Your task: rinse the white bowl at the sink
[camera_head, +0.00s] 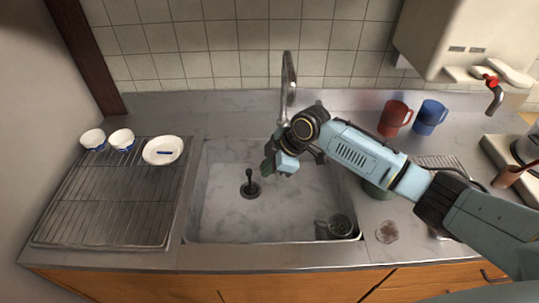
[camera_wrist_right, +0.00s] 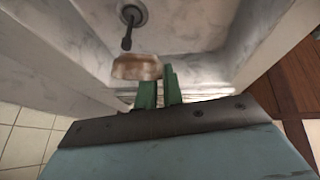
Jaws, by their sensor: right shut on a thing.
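My right gripper (camera_head: 272,168) hangs over the sink basin (camera_head: 222,212), just below and in front of the tap (camera_head: 288,80). In the right wrist view its green fingers (camera_wrist_right: 159,80) are shut on the edge of a small white bowl (camera_wrist_right: 135,67) with brownish staining. The bowl looks tilted, and its inside cannot be made out. In the head view the gripper hides it. The drain with its upright dark plug (camera_head: 251,185) lies to the left of the gripper; it also shows in the right wrist view (camera_wrist_right: 129,18). My left gripper is out of view.
A wire drying rack (camera_head: 105,215) on the left holds two small blue-marked bowls (camera_head: 121,139) and a shallow white dish (camera_head: 162,150). Red (camera_head: 394,118) and blue (camera_head: 430,117) mugs stand behind my right arm.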

